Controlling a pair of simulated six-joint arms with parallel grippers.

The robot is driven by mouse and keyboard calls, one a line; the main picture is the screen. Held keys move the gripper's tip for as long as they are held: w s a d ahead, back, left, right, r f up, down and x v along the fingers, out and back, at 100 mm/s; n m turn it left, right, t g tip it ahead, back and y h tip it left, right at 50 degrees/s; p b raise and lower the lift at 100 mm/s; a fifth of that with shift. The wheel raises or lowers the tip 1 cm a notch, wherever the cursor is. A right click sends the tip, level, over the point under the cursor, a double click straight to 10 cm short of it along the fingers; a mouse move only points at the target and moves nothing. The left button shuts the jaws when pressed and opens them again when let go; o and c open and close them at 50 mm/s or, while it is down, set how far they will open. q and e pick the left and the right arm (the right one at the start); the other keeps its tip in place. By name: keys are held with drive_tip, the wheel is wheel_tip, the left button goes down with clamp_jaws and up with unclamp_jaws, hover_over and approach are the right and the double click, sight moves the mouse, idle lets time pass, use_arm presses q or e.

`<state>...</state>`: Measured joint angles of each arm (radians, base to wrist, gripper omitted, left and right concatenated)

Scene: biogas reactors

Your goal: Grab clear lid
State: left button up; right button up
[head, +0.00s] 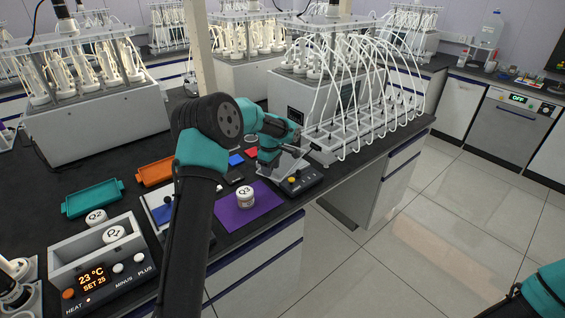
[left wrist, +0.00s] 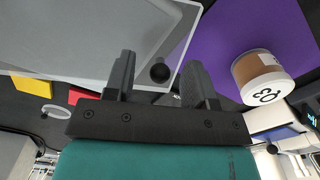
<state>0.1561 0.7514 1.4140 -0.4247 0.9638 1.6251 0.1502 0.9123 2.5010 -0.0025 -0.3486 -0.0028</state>
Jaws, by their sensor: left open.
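The clear lid (left wrist: 75,40) is a see-through box-like cover with a round black knob (left wrist: 160,73). In the left wrist view it fills the upper left, and the knob lies between my two fingers, with a gap visible on each side. My left gripper (left wrist: 160,85) is open. In the head view my left gripper (head: 291,150) is over the clear lid (head: 285,164), by the small black balance (head: 302,181) at the bench edge. My wrist partly hides the lid there. My right gripper is out of view; only a teal arm part shows at bottom right.
A purple mat (head: 230,212) with a labelled jar (head: 246,197) lies left of the balance. A rack of white tubes (head: 350,130) stands close behind. Teal (head: 92,198) and orange (head: 155,172) trays and a heater (head: 105,275) are at left.

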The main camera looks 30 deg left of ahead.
use_arm(q)
drive_tip(key=shift+c, duration=0.4)
clamp_jaws()
drive_tip(key=shift+r, duration=0.15)
drive_tip(key=shift+r, duration=1.3)
drive_tip(key=shift+s+d+r, duration=0.2)
drive_tip(key=shift+s+r, duration=0.2)
drive_tip(key=shift+r, duration=0.05)
drive_tip(key=s+d+r, duration=0.1)
drive_tip(key=s+d, duration=0.7)
drive_tip(key=s, duration=0.5)
drive_tip(key=shift+r, duration=0.15)
drive_tip(key=shift+w, duration=0.1)
